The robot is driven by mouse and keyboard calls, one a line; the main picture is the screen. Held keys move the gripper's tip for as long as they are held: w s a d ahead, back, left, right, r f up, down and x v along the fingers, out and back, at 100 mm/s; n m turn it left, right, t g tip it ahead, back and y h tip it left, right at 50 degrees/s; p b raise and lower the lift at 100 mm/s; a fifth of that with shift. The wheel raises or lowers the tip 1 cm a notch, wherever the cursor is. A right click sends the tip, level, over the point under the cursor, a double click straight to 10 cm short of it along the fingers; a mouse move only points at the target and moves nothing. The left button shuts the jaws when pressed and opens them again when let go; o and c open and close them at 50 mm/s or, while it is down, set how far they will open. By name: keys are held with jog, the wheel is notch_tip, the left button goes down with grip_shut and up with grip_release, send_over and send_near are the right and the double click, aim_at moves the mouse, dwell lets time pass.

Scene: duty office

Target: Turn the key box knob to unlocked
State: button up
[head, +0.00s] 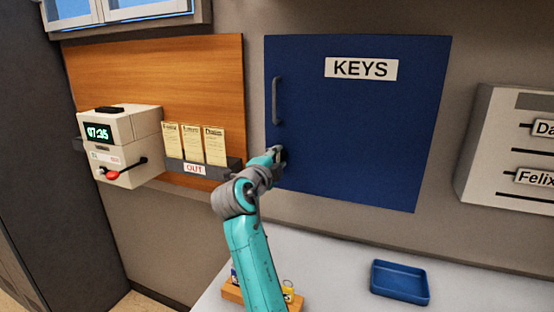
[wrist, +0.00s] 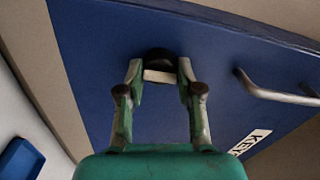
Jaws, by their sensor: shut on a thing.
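The blue key box (head: 355,130) hangs on the wall with a white KEYS label (head: 361,69) and a grey bar handle (head: 277,101) at its left edge. My gripper (head: 278,152) is at the lower left of its door. In the wrist view my gripper (wrist: 160,78) has its two fingers on either side of the dark round knob (wrist: 160,58) with a pale bar across it, and is shut on it. The handle (wrist: 275,92) and part of the label (wrist: 249,142) also show there. The knob's lock marking, if any, cannot be seen.
A time clock (head: 120,145) and a card rack (head: 200,168) marked OUT are on a wooden board to the left. A blue tray (head: 400,283) lies on the counter below. A beige panel with name labels (head: 510,150) is at the right.

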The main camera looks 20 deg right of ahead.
dwell(0.5)
jog(key=o, duration=1.2)
jog(key=shift+c, duration=0.2)
jog(key=shift+s+a, duration=0.1)
jog(key=v, duration=1.1)
jog(key=shift+s+a, duration=0.2)
jog(key=shift+s, duration=0.1)
